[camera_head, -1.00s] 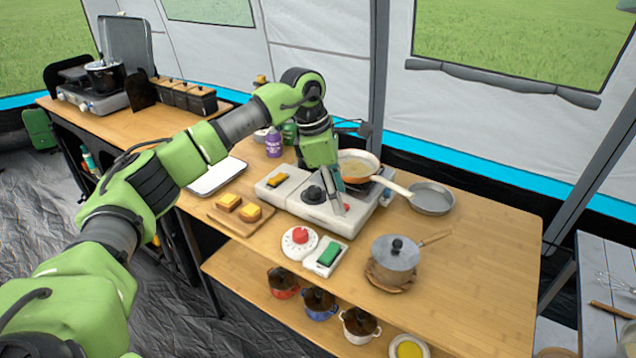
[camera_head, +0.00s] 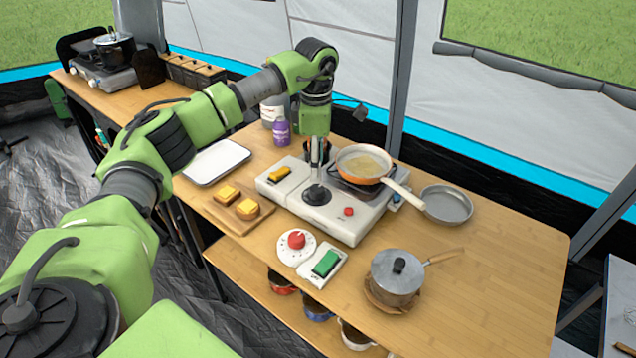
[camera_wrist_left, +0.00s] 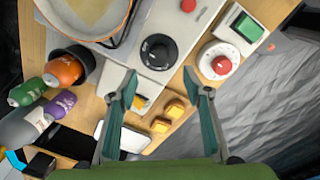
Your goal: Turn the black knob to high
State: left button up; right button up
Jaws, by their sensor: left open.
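The black knob (camera_head: 316,195) sits on top of the white stove unit (camera_head: 345,228), and its round dial with a pointer grip shows in the wrist view (camera_wrist_left: 158,51). My left gripper (camera_head: 318,172) points down just above the knob, and its fingers hide part of it in the head view. In the wrist view the two teal fingers (camera_wrist_left: 160,82) are spread apart with nothing between them. The knob appears beyond the fingertips; I cannot tell whether they touch it. My right gripper is not in view.
A pan of food (camera_head: 364,162) is on the burner, its handle reaching right. A red button (camera_head: 348,211) is beside the knob. A red-knobbed dial (camera_head: 296,241), a green switch (camera_head: 326,263) and a lidded pot (camera_head: 397,277) stand in front.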

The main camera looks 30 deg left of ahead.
aim_at(318, 188)
pick_arm(q)
jog(key=f, duration=0.4)
jog(key=f+p, duration=0.1)
jog(key=f, duration=0.1)
jog(key=shift+w+a+f, duration=0.1)
jog(key=shift+w+f, duration=0.2)
jog(key=shift+f, duration=0.7)
jog(key=shift+w+f, duration=0.1)
jog(key=shift+f, duration=0.05)
jog(key=shift+c, duration=0.5)
jog(key=c, duration=1)
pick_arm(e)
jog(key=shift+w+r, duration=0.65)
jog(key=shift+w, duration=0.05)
